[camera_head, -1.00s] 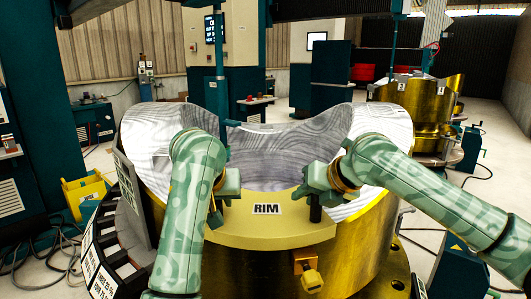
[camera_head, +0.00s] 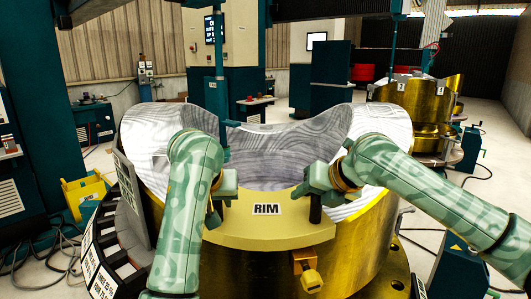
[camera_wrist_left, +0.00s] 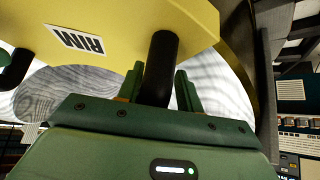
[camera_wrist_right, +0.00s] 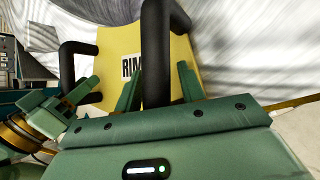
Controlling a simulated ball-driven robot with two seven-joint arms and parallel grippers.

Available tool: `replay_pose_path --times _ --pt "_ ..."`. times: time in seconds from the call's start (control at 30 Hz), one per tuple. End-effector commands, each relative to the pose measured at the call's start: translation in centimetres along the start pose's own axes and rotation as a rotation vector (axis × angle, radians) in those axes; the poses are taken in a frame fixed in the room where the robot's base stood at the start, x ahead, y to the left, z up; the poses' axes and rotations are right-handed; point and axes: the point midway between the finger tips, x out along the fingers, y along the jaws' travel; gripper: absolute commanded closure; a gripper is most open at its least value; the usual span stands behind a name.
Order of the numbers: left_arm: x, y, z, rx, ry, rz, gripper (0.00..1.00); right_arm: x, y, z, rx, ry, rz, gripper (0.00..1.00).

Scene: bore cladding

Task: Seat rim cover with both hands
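The rim cover (camera_head: 265,232) is a curved yellow plate with a "RIM" label and a black handle at each end. In the head view it lies along the near upper edge of the large golden bore (camera_head: 240,268); I cannot tell whether it touches it all along. My left gripper (camera_head: 215,208) has its fingers around the left handle (camera_wrist_left: 162,62), which also shows in the left wrist view. My right gripper (camera_head: 316,200) has its fingers around the right handle (camera_wrist_right: 155,50). Both grippers look shut on the handles. Fingertips are partly hidden.
Grey, wood-grained-looking liner walls (camera_head: 270,160) rise inside the bore behind the cover. A brass knob (camera_head: 310,280) sticks out on the near side below the cover. A yellow box (camera_head: 84,190) stands at left. Another golden bore (camera_head: 418,125) is at the back right.

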Motion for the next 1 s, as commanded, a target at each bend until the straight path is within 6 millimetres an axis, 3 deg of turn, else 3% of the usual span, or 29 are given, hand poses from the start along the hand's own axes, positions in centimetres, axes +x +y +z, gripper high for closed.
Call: replay_pose_path --times 0.37,1.0 --pt "-0.3 0.2 0.0 0.002 0.001 0.004 0.64 -0.1 0.1 -0.2 0.000 0.006 0.002 0.60" --pt "-4.1 0.1 0.0 0.002 0.001 0.003 0.64 -4.0 0.1 -0.1 -0.001 0.002 0.003 0.60"
